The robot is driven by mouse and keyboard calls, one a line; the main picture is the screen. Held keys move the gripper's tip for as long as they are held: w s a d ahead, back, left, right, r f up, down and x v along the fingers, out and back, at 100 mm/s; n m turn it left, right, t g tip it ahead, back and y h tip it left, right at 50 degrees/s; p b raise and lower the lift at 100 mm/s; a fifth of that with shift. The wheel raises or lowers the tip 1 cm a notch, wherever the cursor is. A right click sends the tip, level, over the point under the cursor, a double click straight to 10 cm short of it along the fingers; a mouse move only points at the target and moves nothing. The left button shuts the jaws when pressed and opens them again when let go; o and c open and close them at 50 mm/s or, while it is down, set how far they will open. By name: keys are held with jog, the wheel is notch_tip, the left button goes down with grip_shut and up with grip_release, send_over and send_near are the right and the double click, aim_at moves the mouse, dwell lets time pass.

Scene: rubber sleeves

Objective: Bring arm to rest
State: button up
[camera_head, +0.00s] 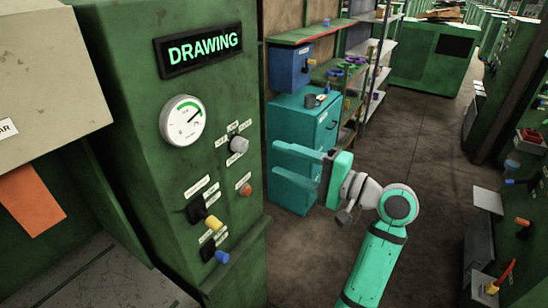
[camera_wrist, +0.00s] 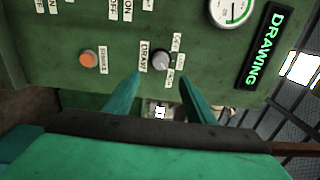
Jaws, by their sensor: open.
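My gripper (camera_head: 280,168) is at the end of my teal arm in the head view, its two fingers apart and pointing left towards the green machine panel (camera_head: 150,95). Nothing is between the fingers. In the wrist view the fingers (camera_wrist: 160,95) are spread, with the grey selector knob (camera_wrist: 161,62) showing beyond them, apart from the fingertips. The same knob shows on the panel in the head view (camera_head: 239,145). The lit sign reads DRAWING (camera_head: 204,52).
The panel also carries a round gauge (camera_head: 184,121), an orange button (camera_head: 245,190), a yellow-handled switch (camera_head: 212,222) and a blue-handled switch (camera_head: 221,256). A teal cabinet (camera_head: 290,135) stands behind my gripper. Machines line the right side. The brown floor (camera_head: 410,150) between is clear.

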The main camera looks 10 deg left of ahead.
notch_tip(320, 180, down, 21)
jog(key=d+m+t+h, duration=0.1)
jog(key=m+t+h, duration=0.4)
jog(key=t, duration=0.2)
jog(key=s+d+f+m+t+h, duration=0.1)
jog(key=s+d+f+h, duration=0.2)
jog(key=f, duration=0.5)
jog(key=s+d+f+h, duration=0.1)
jog(key=s+f+h, duration=0.3)
jog(key=s+f, duration=0.25)
jog(key=s+d+f+n+h, duration=0.2)
jog(key=s+f, duration=0.1)
jog(key=s, duration=0.6)
jog(key=s+d+f+n+h, duration=0.15)
jog(key=s+f, duration=0.25)
jog(key=s, duration=0.4)
jog(key=s+r+n+h, duration=0.1)
jog(key=s+r+n, duration=0.2)
jog(key=s, duration=0.4)
jog(key=s+r+n+t, duration=0.1)
jog(key=s+r+n, duration=0.2)
jog(key=s, duration=0.5)
jog(key=shift+s+d+r+h, duration=0.2)
jog(key=shift+d+r+h, duration=0.15)
jog(key=shift+r, duration=0.4)
jog(key=shift+n, duration=0.25)
